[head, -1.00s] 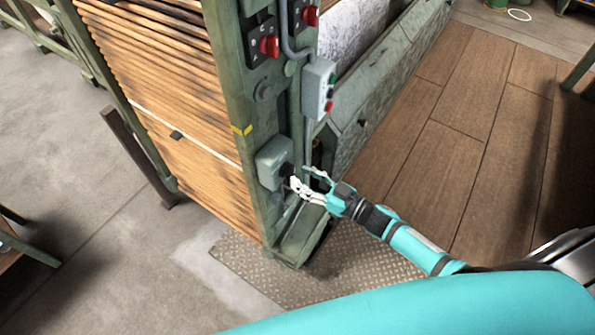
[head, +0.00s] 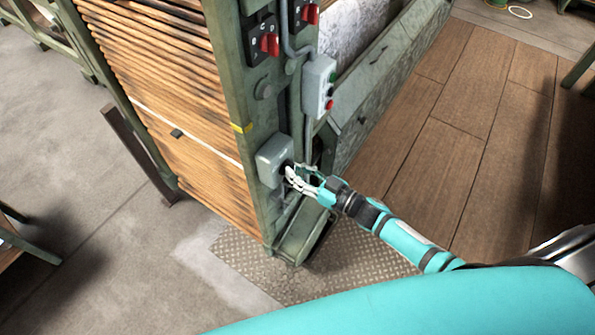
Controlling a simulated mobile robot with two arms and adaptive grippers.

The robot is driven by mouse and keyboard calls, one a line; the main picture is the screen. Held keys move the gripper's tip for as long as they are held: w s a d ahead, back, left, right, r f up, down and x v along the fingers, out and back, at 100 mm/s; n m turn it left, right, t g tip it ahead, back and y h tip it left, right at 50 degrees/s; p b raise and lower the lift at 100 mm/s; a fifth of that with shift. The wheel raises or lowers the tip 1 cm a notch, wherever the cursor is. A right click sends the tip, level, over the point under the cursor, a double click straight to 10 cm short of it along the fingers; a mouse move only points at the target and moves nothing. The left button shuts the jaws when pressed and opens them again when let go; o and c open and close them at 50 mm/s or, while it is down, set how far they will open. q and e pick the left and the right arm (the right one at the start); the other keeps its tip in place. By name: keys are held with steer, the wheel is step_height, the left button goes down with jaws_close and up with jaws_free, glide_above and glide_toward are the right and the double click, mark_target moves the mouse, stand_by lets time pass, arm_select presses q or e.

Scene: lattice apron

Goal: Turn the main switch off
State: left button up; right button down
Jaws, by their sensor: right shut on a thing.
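A grey switch box (head: 271,158) is mounted low on the green machine post, with a dark knob on its right-hand face. My right gripper (head: 288,171) reaches in from the right and its pale fingers are shut on that knob. The fingers cover most of the knob, so its turned position cannot be read. I take this to be the main switch; no readable label shows. My left gripper is not in the head view.
Higher on the post are two red-handled switches, one (head: 269,45) left of the conduit and one (head: 311,14) right of it. A grey push-button box (head: 319,86) hangs below them. Stacked wooden slats (head: 170,110) fill the left side. The plank floor (head: 470,130) at right is clear.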

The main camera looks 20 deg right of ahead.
steer(key=shift+n, duration=0.4)
steer(key=shift+s+a+f+n+b, duration=0.15)
steer(key=shift+n+b, duration=1)
steer(key=shift+n, duration=1.7)
steer(key=shift+f+n+b, duration=0.1)
steer(key=shift+n+b, duration=1.1)
steer(key=shift+n, duration=1.6)
steer(key=shift+s+a+f+n+b, duration=0.15)
steer(key=shift+n+b, duration=1)
steer(key=shift+n, duration=1.7)
steer(key=shift+w, duration=0.1)
steer(key=c, duration=1.3)
jaws_free()
steer(key=shift+c, duration=0.2)
steer(key=v, duration=1.2)
steer(key=shift+d, duration=0.1)
